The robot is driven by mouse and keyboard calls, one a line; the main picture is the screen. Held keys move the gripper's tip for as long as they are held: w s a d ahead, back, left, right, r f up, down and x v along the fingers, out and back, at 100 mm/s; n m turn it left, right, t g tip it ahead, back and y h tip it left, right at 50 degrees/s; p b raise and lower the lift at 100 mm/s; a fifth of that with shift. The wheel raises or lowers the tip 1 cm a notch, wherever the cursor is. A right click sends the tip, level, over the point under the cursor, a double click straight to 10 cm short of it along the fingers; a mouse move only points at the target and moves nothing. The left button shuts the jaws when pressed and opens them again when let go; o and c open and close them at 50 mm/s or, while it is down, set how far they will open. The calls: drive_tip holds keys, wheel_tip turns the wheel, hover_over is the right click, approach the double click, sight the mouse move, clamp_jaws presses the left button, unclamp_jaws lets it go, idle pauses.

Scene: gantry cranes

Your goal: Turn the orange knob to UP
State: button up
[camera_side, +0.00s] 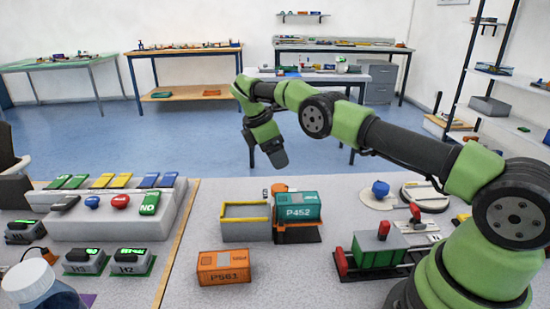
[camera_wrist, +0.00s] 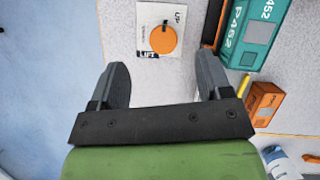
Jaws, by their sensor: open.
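The orange knob (camera_wrist: 163,40) is a round disc on a white plate (camera_wrist: 143,18) in the wrist view, ahead of my gripper. UP is printed at the plate's upper right and LIFT at its lower left. In the side view my gripper (camera_side: 266,157) hangs in the air above and behind the table.
A teal container P452 (camera_side: 297,206) sits on an orange base beside a yellow-rimmed grey bin (camera_side: 245,230). An orange container (camera_side: 224,268) stands in front. A green block on a red-ended carriage (camera_side: 378,243) is at right. A button console (camera_side: 110,222) stands at left.

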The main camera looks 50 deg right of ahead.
sight(279, 187)
drive_tip(key=f+m+y, duration=0.1)
drive_tip(key=f+m, duration=0.2)
drive_tip(key=m, duration=0.1)
drive_tip(key=f+m+t+y, duration=0.1)
drive_tip(key=f+m, duration=0.2)
drive_tip(key=d+f+m+t+y, duration=0.1)
drive_tip(key=f+m, duration=0.2)
drive_tip(key=m, duration=0.1)
drive_tip(key=shift+s+d+f+m+y, duration=0.1)
drive_tip(key=shift+s+f+m+y, duration=0.2)
drive_tip(key=shift+f+y, duration=0.1)
drive_tip(key=c, duration=0.9)
